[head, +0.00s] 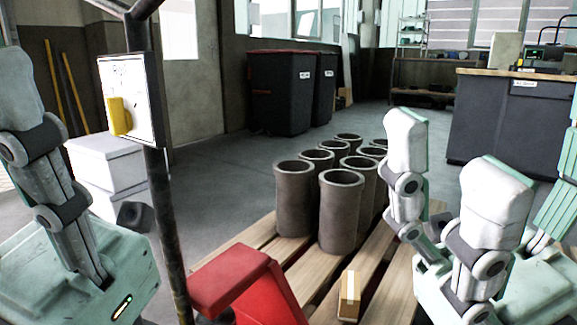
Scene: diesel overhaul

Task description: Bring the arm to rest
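My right gripper (448,150) fills the lower right. Two of its fingers stand upright and well apart, with white pads and grey joints on a teal body. A further teal part is cut by the right edge. Nothing shows between these fingers. My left gripper (20,90) is at the far left. One upright finger shows, with a white pad, grey links and a teal body below. The rest of it is out of the picture, so its opening does not show. No held object is visible in it.
Several brown cylinder liners (341,215) stand on a wooden pallet (385,262), with a small cardboard box (349,296) in front. A red part (232,280) and a dark post (161,205) stand nearby. Black bins (282,92), white boxes (108,162) and a counter (505,115) stand farther back. Grey floor is clear between.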

